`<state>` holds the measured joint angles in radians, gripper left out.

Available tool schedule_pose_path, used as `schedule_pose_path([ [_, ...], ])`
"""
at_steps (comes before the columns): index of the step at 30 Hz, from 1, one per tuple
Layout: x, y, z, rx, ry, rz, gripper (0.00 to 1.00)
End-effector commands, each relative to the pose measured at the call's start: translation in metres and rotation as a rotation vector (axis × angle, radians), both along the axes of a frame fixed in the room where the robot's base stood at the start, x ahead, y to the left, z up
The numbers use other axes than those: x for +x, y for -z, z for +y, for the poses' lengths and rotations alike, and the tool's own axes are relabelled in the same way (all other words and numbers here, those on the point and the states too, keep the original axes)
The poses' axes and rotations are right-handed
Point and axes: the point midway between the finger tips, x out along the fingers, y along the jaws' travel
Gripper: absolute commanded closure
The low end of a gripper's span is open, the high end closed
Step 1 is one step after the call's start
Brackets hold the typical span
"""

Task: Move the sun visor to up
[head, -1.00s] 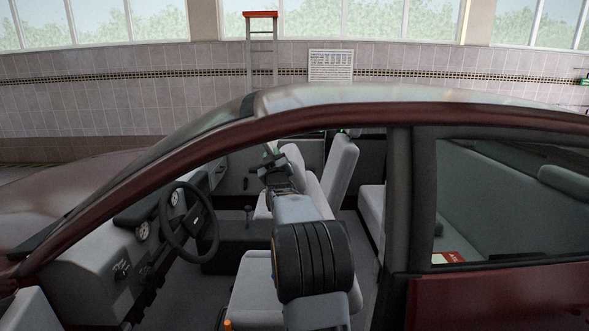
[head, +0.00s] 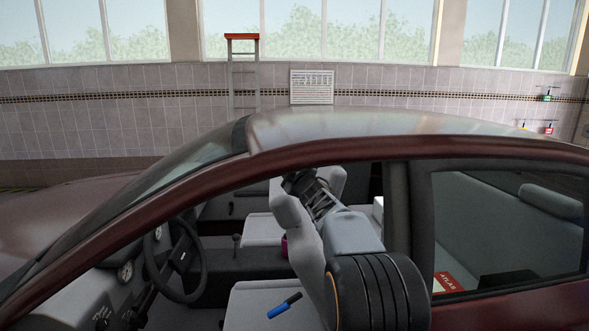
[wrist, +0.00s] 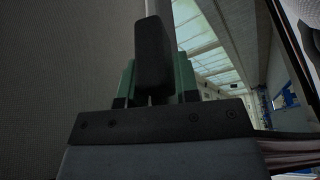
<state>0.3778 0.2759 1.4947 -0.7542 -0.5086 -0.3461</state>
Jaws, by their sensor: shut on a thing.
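My gripper (wrist: 155,60) shows in the wrist view as a dark finger block between green parts, with the opposite finger hidden. It is shut at the pale edge of a large grey textured panel, which appears to be the sun visor (wrist: 60,70). The panel fills the left of that view, and the exact contact is hidden behind the dark finger. In the head view my arm reaches through the car's side opening, and its end goes up behind the roof rail. The gripper's tips and the visor cannot be made out there.
The car roof (head: 350,128) and its side rail lie just above my arm. The steering wheel (head: 172,260) is to its left, and the door pillar (head: 397,210) is close on its right. A blue marker (head: 284,305) lies on the near seat.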

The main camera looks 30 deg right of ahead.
Motion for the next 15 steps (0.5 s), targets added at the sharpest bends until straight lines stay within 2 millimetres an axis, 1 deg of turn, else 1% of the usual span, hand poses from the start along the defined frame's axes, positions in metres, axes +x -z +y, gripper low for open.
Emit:
schedule_pose_path([
  [1, -0.0016, -0.0131, 0.0003, 0.009, -0.004, -0.018, 1.0],
  [3, -0.0021, -0.0162, -0.0004, 0.01, -0.005, -0.021, 1.0],
  [15, -0.0028, -0.0215, -0.0013, 0.011, -0.007, -0.026, 1.0],
])
